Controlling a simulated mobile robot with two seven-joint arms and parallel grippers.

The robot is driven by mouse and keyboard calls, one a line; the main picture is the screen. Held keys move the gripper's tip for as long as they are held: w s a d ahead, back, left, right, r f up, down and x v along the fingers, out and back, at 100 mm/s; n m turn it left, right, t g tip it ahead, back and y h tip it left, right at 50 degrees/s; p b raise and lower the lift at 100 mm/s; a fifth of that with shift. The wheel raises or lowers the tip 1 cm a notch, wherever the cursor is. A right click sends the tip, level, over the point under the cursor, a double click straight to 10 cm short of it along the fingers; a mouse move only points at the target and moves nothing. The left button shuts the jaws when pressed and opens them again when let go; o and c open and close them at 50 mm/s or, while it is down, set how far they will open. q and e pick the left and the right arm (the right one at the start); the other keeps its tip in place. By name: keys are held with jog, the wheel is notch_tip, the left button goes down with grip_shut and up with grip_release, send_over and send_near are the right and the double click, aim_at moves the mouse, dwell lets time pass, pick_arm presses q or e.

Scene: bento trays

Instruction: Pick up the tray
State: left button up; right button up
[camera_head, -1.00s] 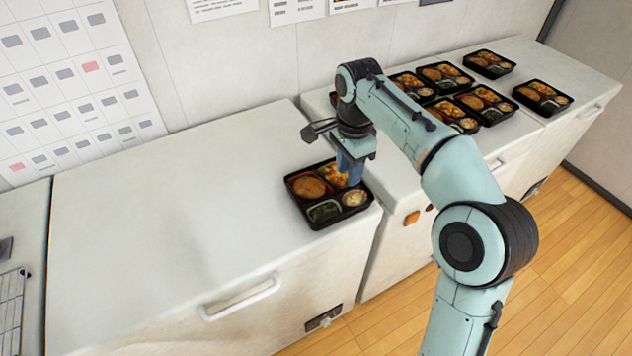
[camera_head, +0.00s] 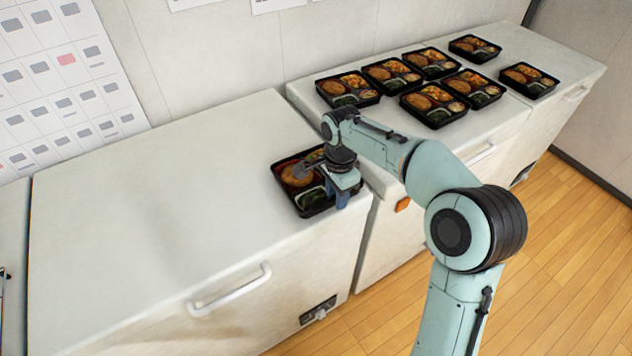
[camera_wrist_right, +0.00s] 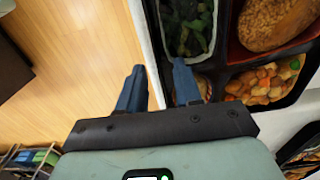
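A black bento tray (camera_head: 288,193) with food in its compartments lies near the front right corner of the left white chest top. My right gripper (camera_head: 343,198) is over the tray's right side, hiding part of it. The tray also shows in the right wrist view (camera_wrist_right: 222,30), with fried food, greens and mixed vegetables. There the two blue fingers of my right gripper (camera_wrist_right: 158,75) are apart with nothing clamped. One finger overlaps the tray's edge area and the other is outside it. Whether they touch the tray cannot be told. My left gripper is not in view.
Several similar bento trays stand on the right chest (camera_head: 515,115), beyond a narrow gap. The left chest top (camera_head: 150,205) is clear left of the tray. Its front edge drops to the wooden floor (camera_head: 540,240). A wall stands behind.

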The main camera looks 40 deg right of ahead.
grip_shut()
dwell(0.3)
